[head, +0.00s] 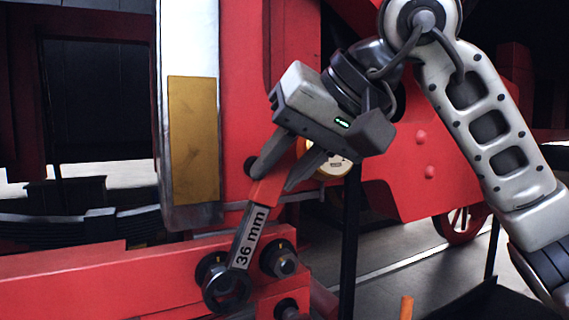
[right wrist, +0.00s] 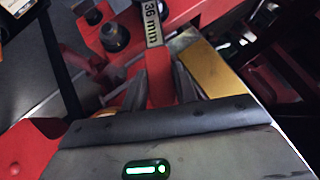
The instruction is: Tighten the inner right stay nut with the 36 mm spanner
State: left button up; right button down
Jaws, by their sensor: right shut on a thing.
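My right gripper (head: 276,180) is shut on the red handle of the 36 mm spanner (head: 248,240). The spanner slants down and left, with its dark ring end (head: 227,290) lowest. The ring is in front of the left stud (head: 209,266) on the red beam and partly covers it. I cannot tell whether it sits around a nut or is apart. A second nut (head: 284,262) is just right of the shank, uncovered. In the right wrist view the red handle (right wrist: 158,82) lies between the fingers, and the ring end is out of frame. My left gripper is not in view.
The red beam (head: 110,283) runs along the lower left. A white post with a yellow panel (head: 193,140) stands left of the gripper. A round gauge (head: 333,167) is behind the fingers, and a dark upright (head: 350,235) stands right.

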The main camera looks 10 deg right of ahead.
jog(key=shift+w+a+r, duration=0.15)
jog(key=shift+w, duration=0.3)
dwell(0.3)
jog(key=shift+w+p, duration=0.2)
jog(key=shift+p, duration=0.15)
jog(key=shift+w+a, duration=0.15)
jog(key=shift+w, duration=0.3)
jog(key=shift+w+d+f+y+b, duration=0.25)
jog(key=shift+d+f+y+b, duration=0.25)
jog(key=shift+d+f+b, duration=0.15)
jog(key=shift+d+m, duration=0.2)
jog(key=shift+m, duration=0.1)
jog(key=shift+r, duration=0.1)
